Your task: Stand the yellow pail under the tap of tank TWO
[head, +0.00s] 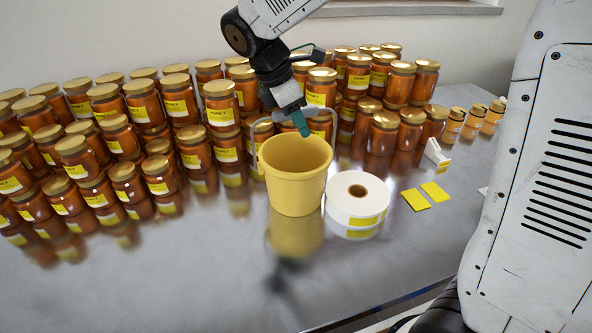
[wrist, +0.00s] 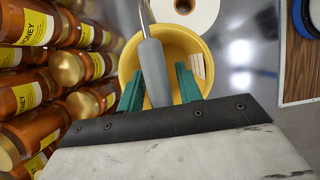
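The yellow pail (head: 295,182) stands upright on the grey metal table beside a white label roll. From the head view I cannot tell whether its base touches the tabletop. Its wire handle is raised. My gripper (head: 302,122) is directly above the pail's mouth at the top of the handle. In the wrist view the green fingers of my gripper (wrist: 158,85) lie on either side of the grey handle grip (wrist: 155,72), with a narrow gap showing on the right, so they look open around it. The pail (wrist: 202,45) is below. Tank TWO and its tap are not in view.
Stacked honey jars (head: 120,135) crowd the table behind and left of the pail. The label roll (head: 357,200) sits close on the pail's right, with yellow cards (head: 425,196) beyond. The front of the metal table (head: 160,290) is clear.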

